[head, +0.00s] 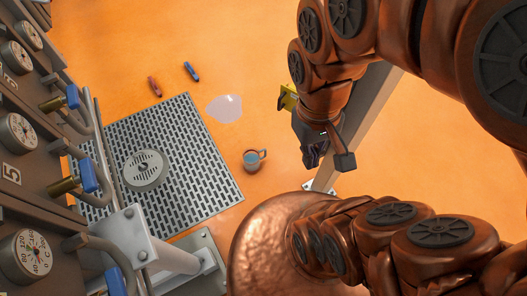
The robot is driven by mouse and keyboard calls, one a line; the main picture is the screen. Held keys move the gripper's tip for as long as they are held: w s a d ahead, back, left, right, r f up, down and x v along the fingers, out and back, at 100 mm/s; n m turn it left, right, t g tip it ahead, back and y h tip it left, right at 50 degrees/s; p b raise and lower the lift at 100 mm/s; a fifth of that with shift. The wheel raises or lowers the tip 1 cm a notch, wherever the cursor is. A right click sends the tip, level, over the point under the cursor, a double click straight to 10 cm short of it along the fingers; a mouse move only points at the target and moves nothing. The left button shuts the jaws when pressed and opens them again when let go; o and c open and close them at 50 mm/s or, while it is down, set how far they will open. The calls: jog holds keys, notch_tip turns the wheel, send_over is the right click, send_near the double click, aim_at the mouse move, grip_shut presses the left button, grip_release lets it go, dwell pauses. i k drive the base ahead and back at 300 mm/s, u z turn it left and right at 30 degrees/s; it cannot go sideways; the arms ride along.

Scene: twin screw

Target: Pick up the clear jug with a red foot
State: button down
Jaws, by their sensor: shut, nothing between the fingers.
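A small jug-like vessel (253,160) with a handle on its right side stands on the orange floor, right of the grey grate. It looks blue-grey and partly see-through; I cannot make out a red foot on it from this steep view. My gripper (313,158) hangs to the right of the vessel, apart from it. It is shut and empty, with its dark fingers pointing down. My copper-coloured arm hides the floor at the right.
A pale flat patch (225,108) lies above the vessel. A red item (154,86) and a blue item (191,71) lie by the grate (205,165). A gauge panel (20,130) with blue-handled valves and pipes fills the left. A grey beam (358,125) stands behind my gripper.

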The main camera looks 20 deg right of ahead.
aim_at(251, 156)
jog(key=u, duration=0.85)
jog(key=k, duration=1)
jog(key=z, duration=0.85)
